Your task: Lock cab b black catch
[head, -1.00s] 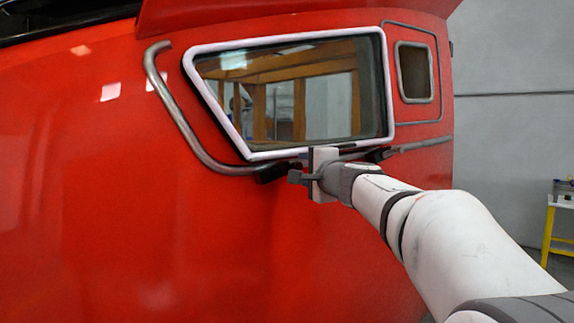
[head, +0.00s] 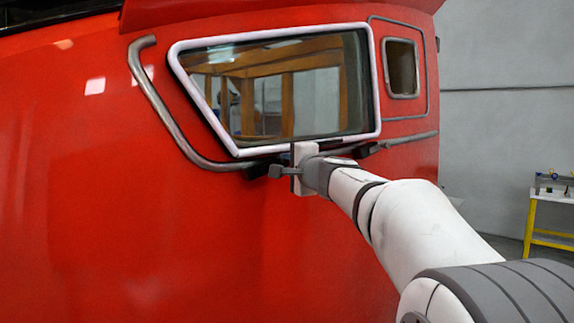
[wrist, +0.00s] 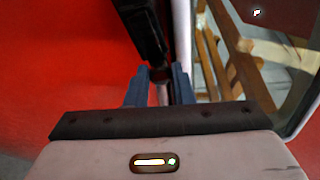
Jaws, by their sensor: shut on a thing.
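The black catch (head: 257,171) sits under the lower edge of the white-framed window (head: 248,152) on the red cab side. In the wrist view the catch shows as a dark block (wrist: 139,28) above the fingers, with a thin dark part running down between them. The exact contact is partly hidden.
A second black catch (head: 367,150) is right of my wrist, below the window. A curved grey handrail (head: 160,95) runs down left of the window. A small window (head: 403,68) is further right. A yellow-legged table (head: 550,196) stands at the far right by the grey wall.

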